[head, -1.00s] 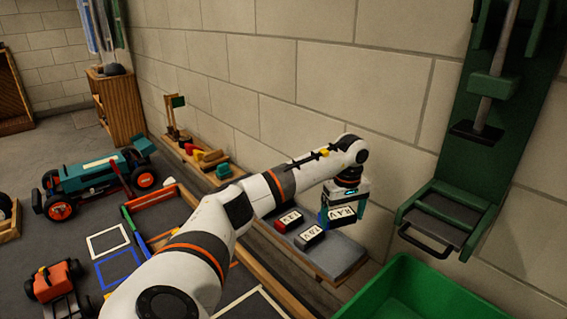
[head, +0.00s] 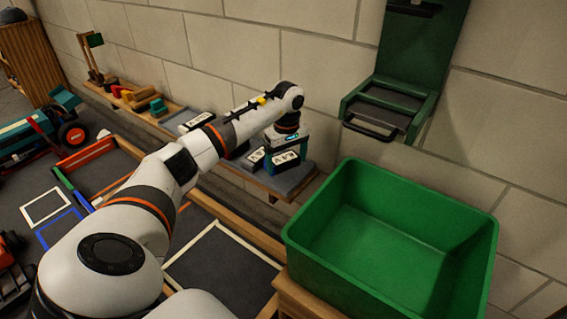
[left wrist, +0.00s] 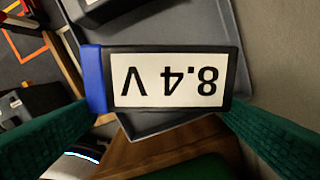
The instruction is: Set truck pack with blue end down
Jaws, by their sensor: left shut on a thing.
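My left gripper (head: 287,158) is shut on a dark pack with a white 8.4 V label (head: 287,155). In the left wrist view the pack (left wrist: 168,80) spans between the two green fingers (left wrist: 158,112), with its label upside down and its blue end (left wrist: 95,80) at the left. It is held at the grey shelf tray (head: 308,181) by the wall; I cannot tell whether it touches the tray. Another labelled pack (head: 255,160) lies just left of the gripper. My right gripper is not in view.
A large empty green bin (head: 385,245) stands at the right, near the shelf. A green wall unit (head: 390,105) with a small platform hangs above it. Coloured blocks (head: 135,97) sit farther along the shelf. A teal car (head: 30,138) is at the far left.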

